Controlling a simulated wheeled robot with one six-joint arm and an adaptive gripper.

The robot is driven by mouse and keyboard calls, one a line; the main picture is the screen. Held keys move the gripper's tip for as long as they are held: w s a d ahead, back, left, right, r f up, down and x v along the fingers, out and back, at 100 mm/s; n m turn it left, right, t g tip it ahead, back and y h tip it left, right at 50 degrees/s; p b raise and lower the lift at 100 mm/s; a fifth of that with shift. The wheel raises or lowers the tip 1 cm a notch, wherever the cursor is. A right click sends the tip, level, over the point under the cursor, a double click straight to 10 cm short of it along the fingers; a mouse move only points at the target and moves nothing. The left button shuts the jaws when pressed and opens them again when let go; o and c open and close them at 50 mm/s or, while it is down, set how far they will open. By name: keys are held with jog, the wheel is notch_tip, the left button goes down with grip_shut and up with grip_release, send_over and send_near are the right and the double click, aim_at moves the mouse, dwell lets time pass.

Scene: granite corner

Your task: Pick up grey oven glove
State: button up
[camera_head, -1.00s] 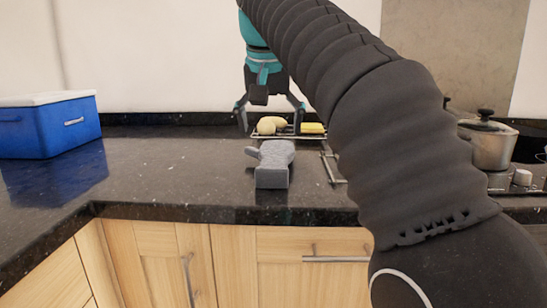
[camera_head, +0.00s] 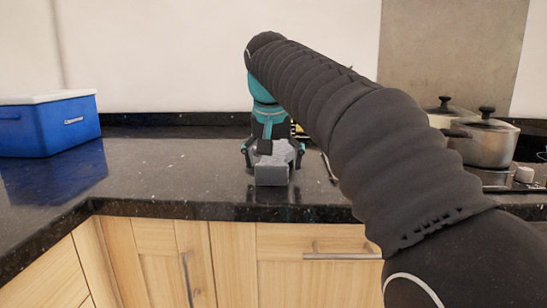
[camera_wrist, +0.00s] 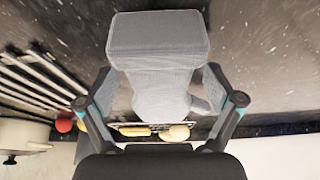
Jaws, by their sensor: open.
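The grey oven glove (camera_head: 272,172) lies on the black granite counter near its front edge. In the wrist view the glove (camera_wrist: 158,62) shows its wide cuff at the top and its thumb at the lower right. My gripper (camera_head: 273,158) is open and lowered over the glove, with one finger on each side of it. In the wrist view my gripper (camera_wrist: 160,102) has its fingers spread beside the narrower part of the glove. I cannot tell whether either finger touches it. The gripper hides the glove's far end in the head view.
A blue box with a white lid (camera_head: 48,124) stands at the left. Pots (camera_head: 484,140) stand on the hob at the right. A tray with yellow food (camera_wrist: 136,131) lies just behind the glove. The counter (camera_head: 170,170) left of the glove is clear.

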jog(key=c, duration=1.4)
jog(key=shift+r, duration=0.5)
jog(key=r, duration=0.2)
jog(key=r+p, duration=0.1)
jog(key=shift+d+r+p, duration=0.3)
jog(key=shift+d+r, duration=0.1)
jog(key=d+r, duration=0.2)
jog(key=d, duration=0.1)
jog(key=s+d+r, duration=0.1)
jog(key=d+r, duration=0.1)
jog(key=d, duration=0.2)
jog(key=s+d+r, duration=0.1)
jog(key=d+r, duration=0.1)
jog(key=d, duration=0.1)
jog(key=shift+d+r, duration=0.15)
jog(key=shift+d, duration=0.2)
